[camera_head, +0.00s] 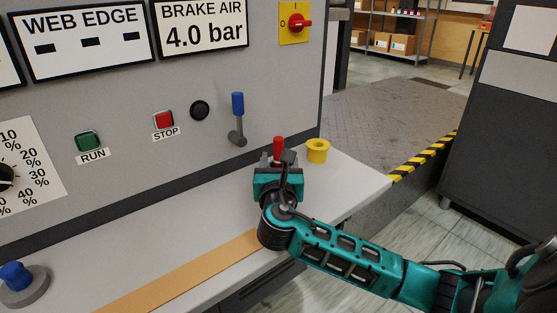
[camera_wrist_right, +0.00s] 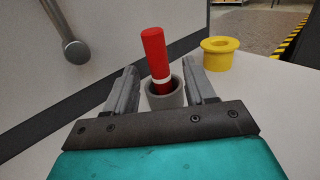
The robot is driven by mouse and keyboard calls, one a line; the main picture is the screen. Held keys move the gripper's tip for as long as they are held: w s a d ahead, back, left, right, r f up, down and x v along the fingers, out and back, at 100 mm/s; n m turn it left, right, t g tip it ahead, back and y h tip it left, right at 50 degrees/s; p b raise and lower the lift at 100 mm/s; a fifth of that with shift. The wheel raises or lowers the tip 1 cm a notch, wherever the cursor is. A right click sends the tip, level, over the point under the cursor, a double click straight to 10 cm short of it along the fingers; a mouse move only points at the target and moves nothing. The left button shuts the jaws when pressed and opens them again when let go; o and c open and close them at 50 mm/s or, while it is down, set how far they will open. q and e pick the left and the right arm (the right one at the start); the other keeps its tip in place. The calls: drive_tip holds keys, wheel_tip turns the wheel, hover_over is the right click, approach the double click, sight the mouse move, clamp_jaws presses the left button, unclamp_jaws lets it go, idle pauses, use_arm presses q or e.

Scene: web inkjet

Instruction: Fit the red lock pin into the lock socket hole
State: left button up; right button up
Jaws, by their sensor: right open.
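The red lock pin (camera_wrist_right: 155,52) has a white band and stands, leaning slightly, in a grey cup (camera_wrist_right: 166,97) on the pale ledge. Its lower end is hidden inside the cup. In the head view the pin (camera_head: 278,146) shows just beyond my right gripper (camera_head: 277,163). In the right wrist view the fingers of this gripper (camera_wrist_right: 163,88) are open, one on each side of the cup and the pin's lower part. A yellow flanged collar (camera_wrist_right: 219,52) with an opening on top stands to the right, apart from the gripper; it also shows in the head view (camera_head: 317,151). My left gripper is out of view.
The grey machine panel (camera_head: 150,100) rises behind the ledge, with a blue-handled lever (camera_head: 237,105) sticking out. A blue knob (camera_head: 15,275) on a grey base stands at the ledge's left. The ledge (camera_head: 345,185) is clear right of the collar, up to its edge.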

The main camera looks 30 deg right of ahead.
sight(278, 159)
drive_tip(key=x, duration=0.1)
drive_tip(key=b+x, duration=0.1)
drive_tip(key=x, duration=0.1)
drive_tip(key=b+x, duration=0.1)
drive_tip(key=shift+w+d+f, duration=0.2)
drive_tip(key=shift+w+f, duration=0.1)
drive_tip(key=shift+f, duration=0.05)
drive_tip(key=shift+w+d+r, duration=0.1)
drive_tip(key=shift+w+d, duration=0.05)
drive_tip(key=shift+w, duration=0.05)
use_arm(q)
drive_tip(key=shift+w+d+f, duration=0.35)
use_arm(e)
clamp_jaws()
